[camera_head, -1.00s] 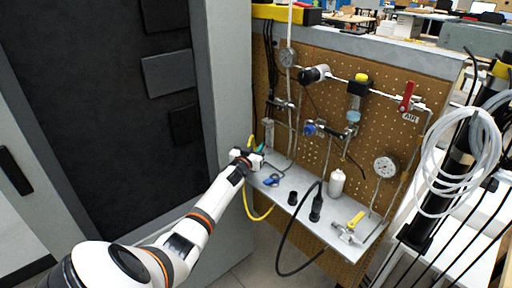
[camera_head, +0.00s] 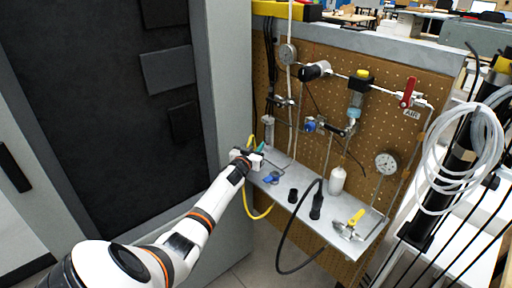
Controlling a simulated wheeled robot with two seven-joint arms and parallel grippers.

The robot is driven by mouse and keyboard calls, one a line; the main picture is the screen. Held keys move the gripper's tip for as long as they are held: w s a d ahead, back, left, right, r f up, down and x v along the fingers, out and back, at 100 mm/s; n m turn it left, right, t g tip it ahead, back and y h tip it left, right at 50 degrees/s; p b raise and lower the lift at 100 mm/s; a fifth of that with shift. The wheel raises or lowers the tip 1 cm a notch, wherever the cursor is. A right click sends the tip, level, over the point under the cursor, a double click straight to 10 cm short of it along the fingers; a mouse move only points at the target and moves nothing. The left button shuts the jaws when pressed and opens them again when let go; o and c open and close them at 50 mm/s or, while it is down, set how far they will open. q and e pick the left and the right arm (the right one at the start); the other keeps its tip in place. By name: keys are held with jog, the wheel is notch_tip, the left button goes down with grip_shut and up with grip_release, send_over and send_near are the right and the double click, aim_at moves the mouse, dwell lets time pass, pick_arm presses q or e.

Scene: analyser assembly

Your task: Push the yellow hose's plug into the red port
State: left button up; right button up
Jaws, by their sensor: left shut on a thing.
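The yellow hose (camera_head: 257,216) hangs in a loop below the left end of the grey shelf. A short piece of it also shows above my left gripper. My left gripper (camera_head: 256,160) is at the shelf's left end, shut on what appears to be the hose's plug. The plug itself is hidden by the fingers. A small teal part shows just behind the gripper. I cannot make out the red port in this view. My right gripper is out of view.
The grey shelf (camera_head: 330,222) holds a blue fitting (camera_head: 271,180), black plugs, a white bottle (camera_head: 337,181) and a yellow-handled valve (camera_head: 355,218). A pegboard (camera_head: 390,130) with gauges and a red lever (camera_head: 407,92) rises behind. A dark cabinet (camera_head: 100,130) stands at left.

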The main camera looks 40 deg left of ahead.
pick_arm(q)
jog(key=shift+f, duration=0.25)
jog(key=o, duration=1.1)
jog(key=shift+c, duration=0.2)
jog(key=v, duration=1.2)
jog(key=shift+p, duration=0.3)
